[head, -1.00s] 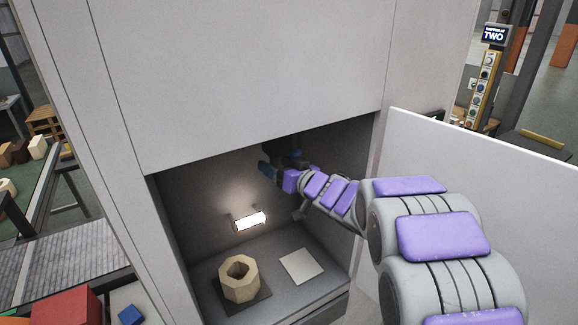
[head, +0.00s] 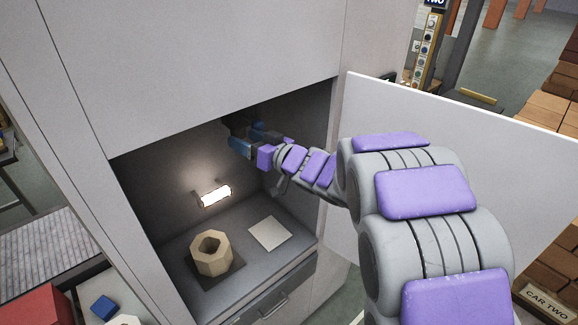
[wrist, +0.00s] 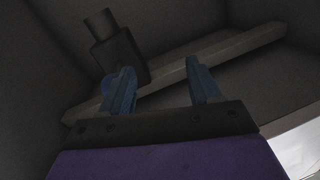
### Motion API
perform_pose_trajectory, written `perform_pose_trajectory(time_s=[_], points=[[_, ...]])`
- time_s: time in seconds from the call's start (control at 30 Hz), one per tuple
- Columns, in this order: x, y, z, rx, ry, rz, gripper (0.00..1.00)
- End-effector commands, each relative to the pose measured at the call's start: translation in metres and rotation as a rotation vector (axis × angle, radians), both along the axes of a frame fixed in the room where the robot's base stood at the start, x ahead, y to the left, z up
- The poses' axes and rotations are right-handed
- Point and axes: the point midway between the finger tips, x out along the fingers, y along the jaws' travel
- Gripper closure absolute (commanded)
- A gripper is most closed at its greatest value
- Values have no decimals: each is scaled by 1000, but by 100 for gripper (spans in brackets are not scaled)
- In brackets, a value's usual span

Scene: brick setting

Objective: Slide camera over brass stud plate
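In the wrist view a dark block with a short narrower stub, which looks like the camera (wrist: 118,52), sits at a long grey rail (wrist: 230,45). My gripper (wrist: 163,85) has its two blue fingers apart, with nothing seen between them. The left finger overlaps the camera's lower part; I cannot tell whether it touches. In the head view my gripper (head: 250,138) is high inside the open cabinet bay, near its back wall; the camera is too dark to make out there. I see no plate that is clearly brass. A pale square plate (head: 270,233) lies on the bay floor.
A tan octagonal ring (head: 211,262) stands on a dark square pad (head: 232,276) on the bay floor. A lit lamp (head: 216,196) is on the back wall. A white door panel (head: 480,150) stands open at right, behind my arm. A drawer (head: 275,300) is below.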

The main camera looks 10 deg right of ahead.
Motion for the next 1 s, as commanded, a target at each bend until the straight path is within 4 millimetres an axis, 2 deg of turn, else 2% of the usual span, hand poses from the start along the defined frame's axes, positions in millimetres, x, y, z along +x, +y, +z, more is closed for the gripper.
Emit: perform_pose_trajectory(time_s=[0.17, 0.4, 0.8, 1.0], points=[[2, 2, -13, -13, 21, 0, 38], [-10, 5, -19, -24, 32, 0, 38], [-27, -31, -19, -12, 35, -1, 38], [-36, -34, -20, -15, 37, -1, 38]])
